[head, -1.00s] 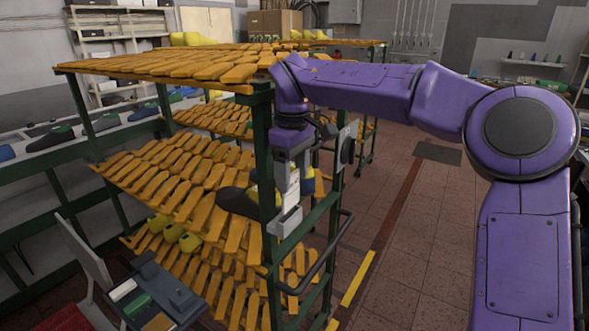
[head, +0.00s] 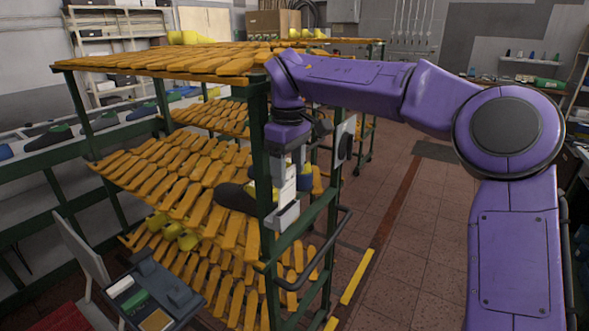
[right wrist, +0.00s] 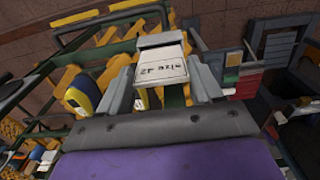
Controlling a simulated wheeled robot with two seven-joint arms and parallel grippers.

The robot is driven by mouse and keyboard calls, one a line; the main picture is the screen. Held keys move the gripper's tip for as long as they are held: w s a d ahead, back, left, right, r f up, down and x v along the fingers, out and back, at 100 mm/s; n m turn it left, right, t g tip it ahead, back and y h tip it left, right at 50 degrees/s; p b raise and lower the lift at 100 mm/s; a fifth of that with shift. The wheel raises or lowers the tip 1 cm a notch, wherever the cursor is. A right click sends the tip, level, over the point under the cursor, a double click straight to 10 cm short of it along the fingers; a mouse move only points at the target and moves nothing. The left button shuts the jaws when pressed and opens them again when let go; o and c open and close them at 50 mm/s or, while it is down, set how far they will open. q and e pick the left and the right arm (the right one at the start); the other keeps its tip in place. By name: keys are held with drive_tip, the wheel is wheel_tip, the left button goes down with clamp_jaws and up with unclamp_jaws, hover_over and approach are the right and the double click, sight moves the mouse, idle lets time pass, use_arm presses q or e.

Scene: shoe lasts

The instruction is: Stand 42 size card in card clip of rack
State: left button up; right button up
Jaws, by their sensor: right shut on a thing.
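The 42 size card (right wrist: 163,68) is a white card with dark handwriting, upside down in the right wrist view. My right gripper (head: 287,180) is shut on it, with a grey finger on each side. In the head view the card (head: 287,187) hangs upright below the gripper at the rack's near corner post. The pale grey card clip (head: 283,217) is on the rack right below the card. The card's lower end is at or very close to the clip; I cannot tell how deep it sits. My left gripper is not in view.
The rack (head: 262,150) has green posts and sloping shelves of orange slats. A dark shoe last (head: 236,197) lies on a shelf behind the post, with yellow lasts (head: 175,232) lower left. A dark handle bar (head: 325,255) juts out at right.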

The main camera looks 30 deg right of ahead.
drive_tip(key=shift+f, duration=0.45)
drive_tip(key=shift+f+b, duration=0.2)
drive_tip(key=shift+b, duration=0.2)
drive_tip(key=shift+a+b, duration=0.1)
drive_tip(key=shift+b, duration=0.2)
